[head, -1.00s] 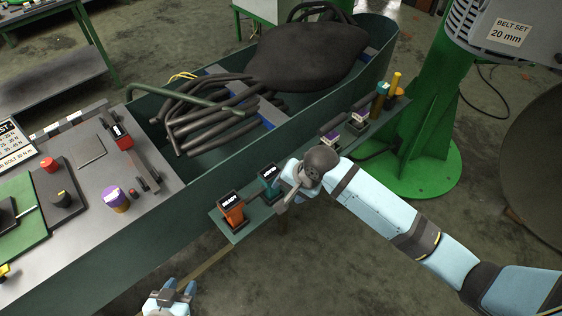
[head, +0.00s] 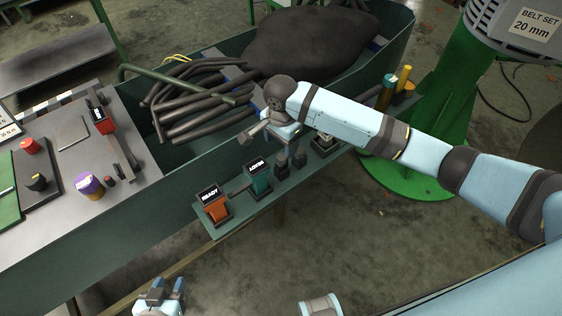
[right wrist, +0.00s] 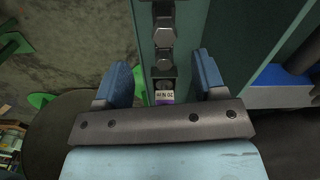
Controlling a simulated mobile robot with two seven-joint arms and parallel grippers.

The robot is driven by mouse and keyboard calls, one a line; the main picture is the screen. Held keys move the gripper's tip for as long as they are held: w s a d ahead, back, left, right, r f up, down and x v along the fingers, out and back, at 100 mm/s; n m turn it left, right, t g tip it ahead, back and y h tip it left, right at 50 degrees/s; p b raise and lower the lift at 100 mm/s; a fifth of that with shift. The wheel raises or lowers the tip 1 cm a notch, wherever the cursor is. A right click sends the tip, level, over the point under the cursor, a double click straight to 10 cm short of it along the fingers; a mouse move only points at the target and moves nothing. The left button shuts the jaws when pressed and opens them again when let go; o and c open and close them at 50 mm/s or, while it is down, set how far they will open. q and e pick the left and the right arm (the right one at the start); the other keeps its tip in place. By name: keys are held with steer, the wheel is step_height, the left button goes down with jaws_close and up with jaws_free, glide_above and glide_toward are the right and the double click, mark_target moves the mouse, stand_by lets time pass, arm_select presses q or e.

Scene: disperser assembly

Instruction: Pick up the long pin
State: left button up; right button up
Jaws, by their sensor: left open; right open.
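No part is plainly readable as the long pin. A yellow upright pin (head: 404,76) stands near the far end of the narrow green shelf (head: 240,222), beside a teal block (head: 387,88). My right gripper (head: 290,142) hangs over the middle of the shelf, open and empty. In the right wrist view its blue fingers (right wrist: 164,74) stand apart on either side of a row of dark hexagonal pieces (right wrist: 164,38) and a white and purple label (right wrist: 164,97). My left gripper (head: 168,288) is open and empty at the bottom edge, well away from the shelf.
An orange READY holder (head: 214,206) and a teal holder (head: 259,178) stand at the shelf's near end. Behind is a green trough (head: 205,150) with dark rods. A control panel (head: 90,150) lies left. A green pillar (head: 440,130) rises right.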

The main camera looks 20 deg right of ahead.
mark_target(282, 157)
step_height(282, 157, down, 4)
steer(key=shift+f, duration=0.25)
steer(key=f, duration=0.5)
steer(key=shift+w+d+f, duration=0.1)
steer(key=shift+w+d, duration=0.15)
steer(key=shift+w, duration=0.1)
steer(key=c, duration=1)
steer(key=shift+c, duration=0.5)
